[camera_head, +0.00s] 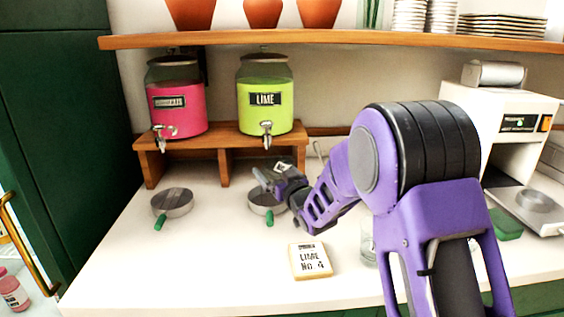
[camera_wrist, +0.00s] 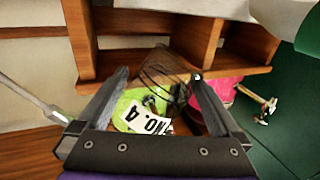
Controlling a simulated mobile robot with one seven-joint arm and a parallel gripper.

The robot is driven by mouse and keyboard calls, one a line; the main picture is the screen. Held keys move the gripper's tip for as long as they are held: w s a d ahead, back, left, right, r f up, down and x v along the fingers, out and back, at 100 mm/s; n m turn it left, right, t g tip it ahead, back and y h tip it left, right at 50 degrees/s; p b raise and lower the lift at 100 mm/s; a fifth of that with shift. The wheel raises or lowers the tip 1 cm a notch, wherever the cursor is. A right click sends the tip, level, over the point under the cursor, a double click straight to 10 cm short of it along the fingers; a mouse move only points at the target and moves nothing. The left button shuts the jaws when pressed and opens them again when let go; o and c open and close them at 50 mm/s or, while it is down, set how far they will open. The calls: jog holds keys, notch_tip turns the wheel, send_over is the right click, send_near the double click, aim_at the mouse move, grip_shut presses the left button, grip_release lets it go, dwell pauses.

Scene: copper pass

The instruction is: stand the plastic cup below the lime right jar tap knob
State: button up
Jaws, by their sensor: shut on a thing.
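The lime jar (camera_head: 265,100) stands on the wooden riser, with its metal tap (camera_head: 266,130) at the front. My gripper (camera_head: 272,178) is below and in front of that tap. In the wrist view my gripper (camera_wrist: 163,85) is shut on a clear, dark-lined thing, which looks like the plastic cup (camera_wrist: 165,72), between its fingers. The cup is hard to make out in the head view, and whether it touches the counter cannot be told. Part of the lime jar (camera_wrist: 130,100) shows behind it, beside a white label reading NO. 4 (camera_wrist: 147,125).
A pink jar (camera_head: 177,108) with a tap stands left on the wooden riser (camera_head: 225,142). Round metal pans with green handles lie at left (camera_head: 172,203) and beside my gripper (camera_head: 262,203). A LIME NO. 4 card (camera_head: 310,261) lies in front. The front-left counter is clear.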

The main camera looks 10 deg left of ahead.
jog(key=a, duration=0.1)
jog(key=s, duration=0.1)
jog(key=a, duration=0.1)
jog(key=shift+s+a+f+n+g+y, duration=0.2)
jog(key=shift+s+a+n+g+y, duration=0.05)
jog(key=shift+a+n+g+y, duration=0.05)
grip_shut()
jog(key=shift+w+d, duration=0.15)
jog(key=shift+d, duration=0.2)
jog(key=shift+d, duration=0.1)
